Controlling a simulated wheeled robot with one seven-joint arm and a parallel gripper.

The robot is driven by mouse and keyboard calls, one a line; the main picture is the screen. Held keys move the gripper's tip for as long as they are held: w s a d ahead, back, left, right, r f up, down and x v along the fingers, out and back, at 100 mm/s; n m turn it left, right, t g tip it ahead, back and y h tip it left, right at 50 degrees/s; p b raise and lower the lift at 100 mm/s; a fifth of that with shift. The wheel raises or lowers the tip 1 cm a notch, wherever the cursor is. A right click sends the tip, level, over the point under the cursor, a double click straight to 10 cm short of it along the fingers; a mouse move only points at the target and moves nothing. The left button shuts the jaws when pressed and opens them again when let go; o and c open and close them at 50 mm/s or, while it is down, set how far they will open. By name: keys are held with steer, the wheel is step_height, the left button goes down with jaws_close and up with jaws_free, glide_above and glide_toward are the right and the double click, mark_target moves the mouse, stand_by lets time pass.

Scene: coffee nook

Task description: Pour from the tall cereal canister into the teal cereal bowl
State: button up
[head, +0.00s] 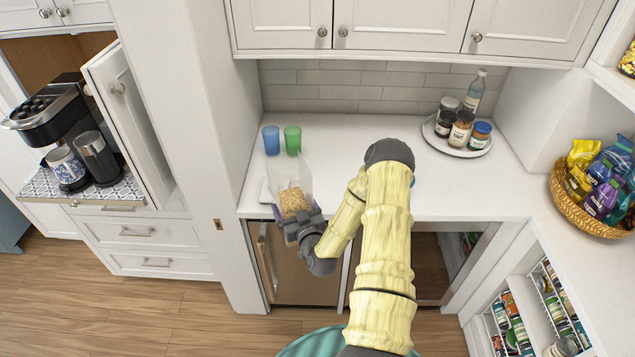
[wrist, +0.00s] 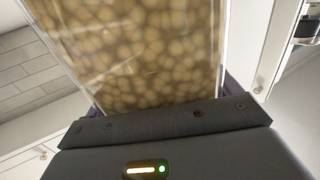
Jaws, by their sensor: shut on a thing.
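The tall cereal canister (head: 292,187) is clear, with tan cereal in its lower part. It stands near upright, leaning slightly in the head view, at the counter's front edge on the left. My gripper (head: 299,221) is shut on its lower part from the front. In the wrist view, the canister wall (wrist: 145,50) with round cereal pieces fills the middle, just beyond the dark gripper body (wrist: 165,125). I cannot tell whether its base touches the counter.
A blue cup (head: 271,140) and a green cup (head: 292,140) stand behind the canister. A white round tray (head: 457,149) with jars and a bottle is at the back right. A snack basket (head: 590,212) sits far right. The middle counter (head: 335,145) is clear.

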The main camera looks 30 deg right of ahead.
steer(key=s+a+f+n+y+b, duration=0.1)
steer(key=s+a+f+y+b, duration=0.1)
steer(key=a+f+b, duration=0.8)
steer(key=s+a+f, duration=0.1)
steer(key=a+f, duration=0.2)
steer(key=f, duration=0.1)
steer(key=shift+s+a, duration=0.25)
steer(key=shift+w, duration=0.1)
